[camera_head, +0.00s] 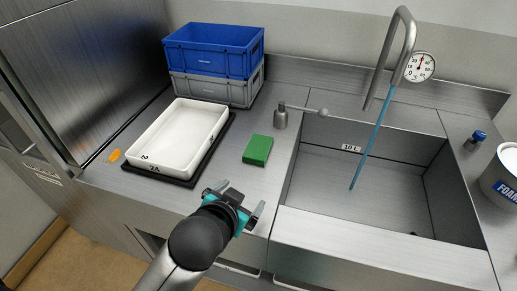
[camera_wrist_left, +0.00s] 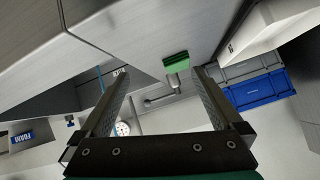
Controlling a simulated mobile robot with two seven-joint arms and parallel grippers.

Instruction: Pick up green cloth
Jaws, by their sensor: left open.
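The green cloth (camera_head: 258,150) is a small folded rectangle lying flat on the steel counter, between the white tray and the sink. My left gripper (camera_head: 240,206) is in front of the cloth, nearer the counter's front edge and apart from it. Its jaws are open and empty. In the left wrist view the cloth (camera_wrist_left: 175,61) shows beyond and between the open fingers (camera_wrist_left: 160,85). My right gripper is not in either view.
A white tray (camera_head: 154,160) on a black base stands left of the cloth. Blue (camera_head: 208,52) and grey (camera_head: 205,88) crates are stacked behind. A metal lever fitting (camera_head: 281,118) stands behind the cloth. A sink (camera_head: 350,190) lies to the right, with a tap (camera_head: 404,40) and gauge (camera_head: 420,67).

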